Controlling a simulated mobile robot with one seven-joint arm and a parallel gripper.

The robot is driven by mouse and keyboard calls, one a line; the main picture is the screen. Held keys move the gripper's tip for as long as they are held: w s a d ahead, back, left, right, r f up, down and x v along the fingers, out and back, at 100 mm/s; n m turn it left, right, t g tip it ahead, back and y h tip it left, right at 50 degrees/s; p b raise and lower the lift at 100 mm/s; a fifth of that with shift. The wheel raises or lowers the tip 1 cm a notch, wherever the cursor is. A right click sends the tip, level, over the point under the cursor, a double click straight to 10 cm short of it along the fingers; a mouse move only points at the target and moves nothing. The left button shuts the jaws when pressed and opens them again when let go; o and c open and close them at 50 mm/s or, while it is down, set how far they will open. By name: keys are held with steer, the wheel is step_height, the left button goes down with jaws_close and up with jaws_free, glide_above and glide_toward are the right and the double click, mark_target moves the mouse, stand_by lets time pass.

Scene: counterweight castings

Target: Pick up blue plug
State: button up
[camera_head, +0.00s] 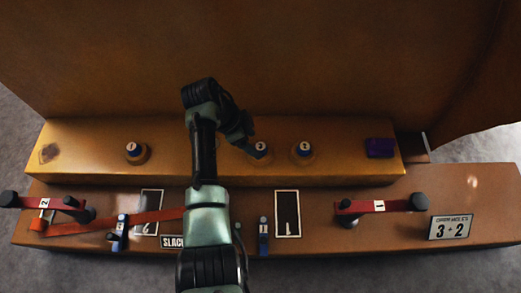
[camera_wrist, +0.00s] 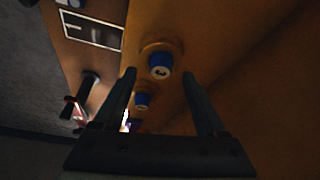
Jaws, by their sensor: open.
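Three round blue plugs with white numbered tops sit in round seats on the upper brown ledge: a left plug (camera_head: 133,148), a middle plug (camera_head: 261,148) and a right plug (camera_head: 304,149). My gripper (camera_head: 246,143) is just left of the middle plug in the head view. In the wrist view my open gripper (camera_wrist: 159,76) has its two fingers apart, with a near plug (camera_wrist: 160,62) seen between the tips and another plug (camera_wrist: 142,101) beyond. Nothing is held. Whether the fingers touch the near plug cannot be told.
A purple block (camera_head: 380,148) sits at the ledge's right end. The lower ledge holds a red bar (camera_head: 380,206) with black knobs at right, another red bar (camera_head: 45,203) at left, blue upright pieces (camera_head: 263,236), and a "3 2" sign (camera_head: 451,227). A tall brown wall stands behind.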

mark_target(258, 147)
steer(key=b+x, duration=0.2)
steer(key=x, duration=0.1)
steer(key=shift+w+d+f, duration=0.1)
steer(key=shift+d+f, duration=0.1)
steer(key=shift+f, duration=0.1)
steer(key=shift+r, duration=0.1)
jaws_close()
